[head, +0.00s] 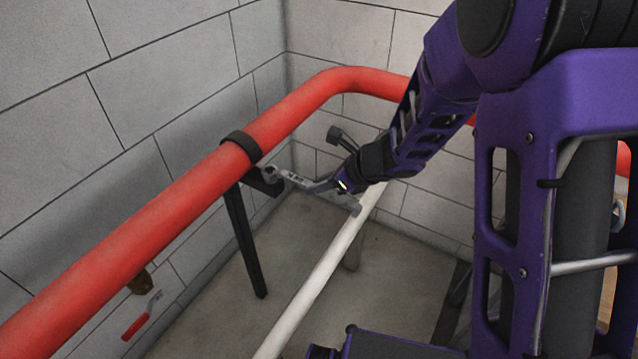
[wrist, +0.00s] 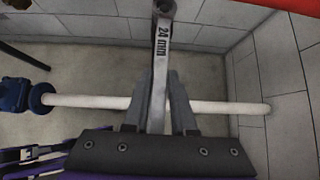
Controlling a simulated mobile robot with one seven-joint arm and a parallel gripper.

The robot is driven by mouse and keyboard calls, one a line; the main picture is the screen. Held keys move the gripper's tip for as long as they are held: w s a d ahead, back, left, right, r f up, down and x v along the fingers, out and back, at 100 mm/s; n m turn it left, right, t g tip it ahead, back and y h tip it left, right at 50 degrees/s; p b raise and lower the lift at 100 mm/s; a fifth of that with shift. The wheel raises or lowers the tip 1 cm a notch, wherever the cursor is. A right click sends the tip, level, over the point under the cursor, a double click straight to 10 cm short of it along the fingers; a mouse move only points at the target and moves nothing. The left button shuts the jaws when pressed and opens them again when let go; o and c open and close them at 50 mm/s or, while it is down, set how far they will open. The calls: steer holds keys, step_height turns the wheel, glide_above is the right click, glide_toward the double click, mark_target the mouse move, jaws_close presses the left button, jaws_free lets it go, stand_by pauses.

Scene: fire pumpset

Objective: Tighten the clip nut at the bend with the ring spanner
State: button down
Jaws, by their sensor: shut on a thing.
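The ring spanner (head: 297,180) is silver and reaches left from my gripper (head: 335,186) towards the clip. In the wrist view the spanner (wrist: 162,50) is marked 24 mm and points to the top edge. My gripper (wrist: 155,105) is shut on its shank. The black clip (head: 241,146) wraps the red pipe (head: 175,205) just before the bend. The spanner's ring end lies at the clip's lower lug, on its right side. The nut is hidden there or too small to make out. I cannot tell whether the ring is around it.
A black support leg (head: 244,240) stands below the clip. A white pipe (head: 320,270) runs low beneath my gripper. A red-handled valve (head: 141,318) is at lower left. Grey block walls (head: 170,60) close off the corner. The floor between is mostly clear.

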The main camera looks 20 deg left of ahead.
steer(key=shift+f+b, duration=0.7)
steer(key=shift+f, duration=0.05)
steer(key=s+a+m+t+h+p, duration=0.2)
steer(key=s+a+m+t+h, duration=0.1)
steer(key=s+a+m, duration=0.3)
steer(key=shift+s+m+t+h+p, duration=0.4)
steer(key=shift+s+m+t, duration=0.3)
steer(key=shift+m+t, duration=0.25)
stand_by(1.0)
steer(key=shift+w+d+r, duration=0.1)
steer(key=shift+w+d, duration=0.05)
steer(key=shift+d, duration=0.15)
stand_by(0.3)
